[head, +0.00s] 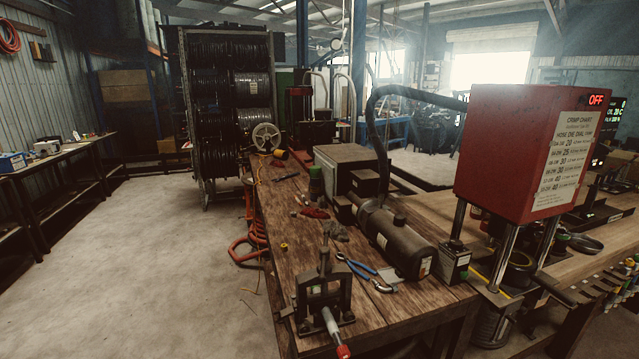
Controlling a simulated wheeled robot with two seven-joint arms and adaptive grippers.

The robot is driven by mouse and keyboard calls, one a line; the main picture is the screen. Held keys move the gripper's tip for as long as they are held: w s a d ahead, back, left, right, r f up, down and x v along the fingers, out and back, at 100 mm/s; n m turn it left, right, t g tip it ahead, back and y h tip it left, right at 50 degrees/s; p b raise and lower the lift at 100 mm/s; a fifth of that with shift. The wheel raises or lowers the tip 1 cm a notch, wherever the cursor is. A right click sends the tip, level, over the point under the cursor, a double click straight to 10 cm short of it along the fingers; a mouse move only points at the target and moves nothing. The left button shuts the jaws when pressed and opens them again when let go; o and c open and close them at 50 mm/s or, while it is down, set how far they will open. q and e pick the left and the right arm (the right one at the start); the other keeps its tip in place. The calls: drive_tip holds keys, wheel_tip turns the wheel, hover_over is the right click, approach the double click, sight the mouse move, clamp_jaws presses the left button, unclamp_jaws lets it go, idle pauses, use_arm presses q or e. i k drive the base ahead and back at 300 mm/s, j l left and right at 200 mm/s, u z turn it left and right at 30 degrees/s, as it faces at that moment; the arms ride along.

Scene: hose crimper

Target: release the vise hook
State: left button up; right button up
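A dark metal vise (322,297) stands at the near corner of the wooden workbench (290,238). It has an upright frame with a post on top. A pale handle with a red tip (343,351) sticks out of its front toward me. The hook is too small and dark to tell apart from the frame, so its position is unclear. Neither of my grippers is in the view, and nothing of mine touches the vise.
Blue-handled pliers (357,265) lie behind the vise. A dark cylindrical tank (395,238) and a red crimper (515,150) reading OFF stand to the right. An orange hose (243,252) hangs at the bench's left side. The concrete floor (130,270) at left is clear.

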sight(289, 312)
drive_tip(key=j+u, duration=0.1)
drive_tip(key=j, duration=0.15)
drive_tip(key=k+j+u, duration=0.1)
drive_tip(key=j, duration=0.25)
drive_tip(key=k+j, duration=0.3)
drive_tip(key=k+j+u, duration=0.15)
drive_tip(key=j, duration=0.25)
drive_tip(key=k+j+u, duration=0.1)
drive_tip(key=j, duration=0.3)
drive_tip(key=k, duration=0.1)
